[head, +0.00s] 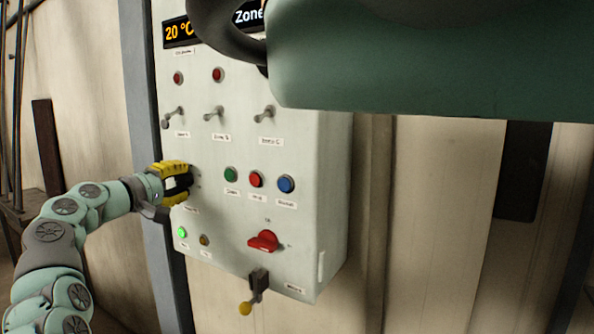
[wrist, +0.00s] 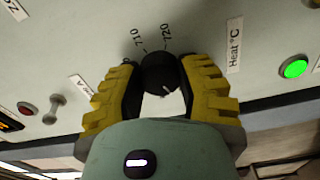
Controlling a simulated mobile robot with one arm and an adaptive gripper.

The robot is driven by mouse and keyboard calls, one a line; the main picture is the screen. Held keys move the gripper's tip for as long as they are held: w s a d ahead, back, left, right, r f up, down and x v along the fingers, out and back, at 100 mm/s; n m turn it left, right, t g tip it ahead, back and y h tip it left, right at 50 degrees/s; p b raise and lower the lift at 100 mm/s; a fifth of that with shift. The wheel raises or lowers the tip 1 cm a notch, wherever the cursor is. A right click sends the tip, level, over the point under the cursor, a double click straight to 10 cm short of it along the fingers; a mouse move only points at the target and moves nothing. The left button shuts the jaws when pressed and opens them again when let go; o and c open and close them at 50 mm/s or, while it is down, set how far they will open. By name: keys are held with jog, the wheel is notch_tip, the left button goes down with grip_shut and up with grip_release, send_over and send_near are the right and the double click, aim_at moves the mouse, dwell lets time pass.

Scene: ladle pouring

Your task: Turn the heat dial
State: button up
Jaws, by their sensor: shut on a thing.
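The heat dial (wrist: 158,76) is a round black knob with a light pointer mark. In the wrist view it sits between my two yellow-padded fingers, near numbers 710 and 720 and a "Heat °C" label (wrist: 235,45). My gripper (wrist: 160,85) is shut on the dial, with a finger on each side. In the head view my gripper (head: 176,184) is at the left side of the pale control panel (head: 325,170), and its fingers hide the dial there.
Toggle switches (head: 213,113) sit above my gripper. Green (head: 231,174), red (head: 256,179) and blue (head: 286,184) buttons are to its right. A red rotary switch (head: 263,241) and a yellow-tipped lever (head: 251,297) are lower. A lit green lamp (head: 182,232) is just below.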

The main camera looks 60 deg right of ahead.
jog(key=shift+n+p, duration=0.4)
jog(key=shift+n, duration=0.4)
jog(key=shift+d+f, duration=0.1)
jog(key=o, duration=1.2)
jog(key=shift+o, duration=0.2)
jog(key=s+a, duration=0.1)
jog(key=a, duration=1.1)
